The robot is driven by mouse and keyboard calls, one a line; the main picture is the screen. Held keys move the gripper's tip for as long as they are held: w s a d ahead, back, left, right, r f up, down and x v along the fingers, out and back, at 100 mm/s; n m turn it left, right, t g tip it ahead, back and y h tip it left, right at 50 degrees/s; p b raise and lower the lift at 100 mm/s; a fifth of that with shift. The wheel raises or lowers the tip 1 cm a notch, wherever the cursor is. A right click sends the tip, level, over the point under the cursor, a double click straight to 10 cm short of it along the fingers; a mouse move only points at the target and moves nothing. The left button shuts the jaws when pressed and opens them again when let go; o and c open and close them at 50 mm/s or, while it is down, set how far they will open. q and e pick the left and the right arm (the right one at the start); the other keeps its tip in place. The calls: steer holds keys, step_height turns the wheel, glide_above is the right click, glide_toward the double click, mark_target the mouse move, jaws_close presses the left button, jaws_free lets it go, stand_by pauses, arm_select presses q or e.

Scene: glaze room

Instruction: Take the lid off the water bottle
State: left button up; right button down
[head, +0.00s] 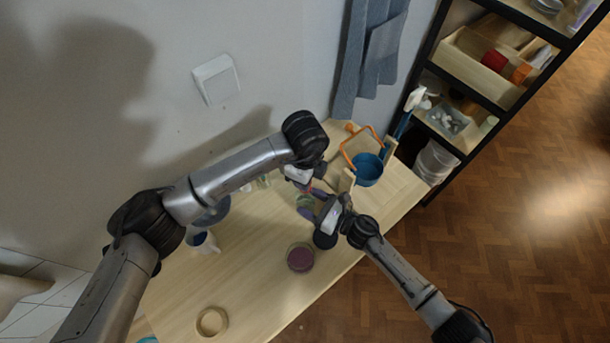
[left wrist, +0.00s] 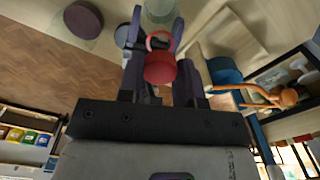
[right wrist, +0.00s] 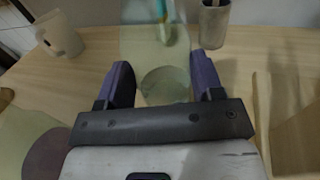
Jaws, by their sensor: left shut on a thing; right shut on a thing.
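The water bottle's red lid (left wrist: 160,68), with a loop on it, sits between the fingers of my left gripper (left wrist: 157,75), which is shut on it. In the head view a bit of red shows by the left gripper (head: 312,183), partly hidden by the arms. The pale green, see-through water bottle (right wrist: 166,84) is between the purple fingers of my right gripper (right wrist: 163,82), which is shut on it. No red shows on the bottle in the right wrist view, and the lid looks apart from it. The right gripper (head: 322,208) is close beside the left one.
A blue bucket (head: 368,171) with an orange handle stands at the table's right end. A purple disc (head: 300,257) and a wooden ring (head: 212,321) lie nearer the front. A white mug (right wrist: 60,36) and a grey cup (right wrist: 213,22) stand behind.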

arm_select(q)
steer(key=shift+r, duration=1.85)
arm_select(e)
steer(key=shift+c, duration=0.9)
jaws_free()
steer(key=shift+d, duration=0.1)
